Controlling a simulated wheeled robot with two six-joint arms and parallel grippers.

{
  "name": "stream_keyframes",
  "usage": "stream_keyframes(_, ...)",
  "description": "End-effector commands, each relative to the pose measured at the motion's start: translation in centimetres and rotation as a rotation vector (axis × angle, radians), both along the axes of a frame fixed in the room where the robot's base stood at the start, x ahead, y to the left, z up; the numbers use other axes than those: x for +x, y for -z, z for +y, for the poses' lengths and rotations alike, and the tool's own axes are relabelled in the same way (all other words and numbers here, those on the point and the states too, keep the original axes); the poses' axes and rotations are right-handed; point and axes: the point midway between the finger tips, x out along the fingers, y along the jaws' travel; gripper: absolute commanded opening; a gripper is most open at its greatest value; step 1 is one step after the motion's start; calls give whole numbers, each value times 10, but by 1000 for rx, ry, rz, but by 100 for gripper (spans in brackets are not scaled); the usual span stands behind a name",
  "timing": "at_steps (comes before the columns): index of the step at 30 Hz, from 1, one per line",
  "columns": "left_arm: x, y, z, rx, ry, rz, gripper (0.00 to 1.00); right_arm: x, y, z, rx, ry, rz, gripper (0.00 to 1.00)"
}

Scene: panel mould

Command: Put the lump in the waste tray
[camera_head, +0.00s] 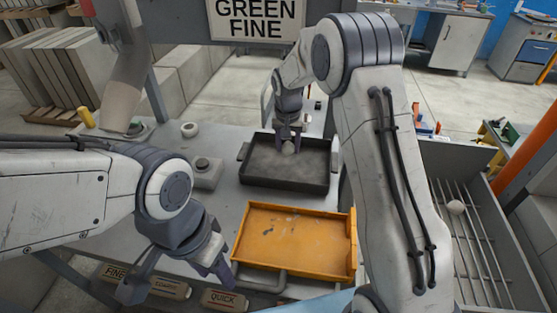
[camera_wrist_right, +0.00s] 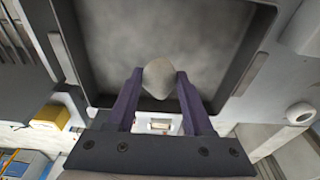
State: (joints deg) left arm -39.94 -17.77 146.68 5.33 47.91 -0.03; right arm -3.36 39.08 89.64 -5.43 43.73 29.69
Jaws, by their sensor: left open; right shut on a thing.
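My right gripper (camera_head: 289,136) is shut on a pale grey rounded lump (camera_head: 288,148). In the right wrist view the lump (camera_wrist_right: 159,80) sits between the two purple fingertips. The lump is over the inside of a dark tray (camera_head: 283,181) with a grey floor; I cannot tell whether it touches the floor. An orange tray (camera_head: 290,236), empty and scuffed, stands nearer to me. Neither tray shows a readable waste label. My left gripper (camera_head: 178,279) is open and empty, left of the orange tray.
Another pale round lump (camera_head: 455,207) rests on a barred grate (camera_head: 480,245) at the right. Signs reading FINE (camera_head: 115,272) and QUICK (camera_head: 222,299) are along the front edge. A small grey block (camera_head: 205,172) and a white knob (camera_head: 190,129) stand left of the dark tray.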

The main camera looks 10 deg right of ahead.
Motion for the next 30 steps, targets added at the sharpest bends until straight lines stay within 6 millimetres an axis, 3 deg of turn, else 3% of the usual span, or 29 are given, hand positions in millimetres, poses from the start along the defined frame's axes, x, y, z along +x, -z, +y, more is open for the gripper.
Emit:
stream_keyframes(3, 0, -7, 0, 0, 0, 0, 50, -1, 11, 22, 0, -4, 1, 0)
stream_keyframes(7, 0, -8, 0, 0, 0, 0, 50, -1, 18, 33, 0, -1, -1, 0)
stream_keyframes(18, 0, -20, 0, 0, 0, 0, 50, -2, 59, 34, 0, 1, 0, 0)
stream_keyframes(29, 0, -16, 0, 0, 0, 0, 50, -1, 64, 33, 1, 1, -1, 0)
stream_keyframes(30, 0, -16, 0, 0, 0, 0, 50, -2, 64, 33, 1, 1, -1, 59)
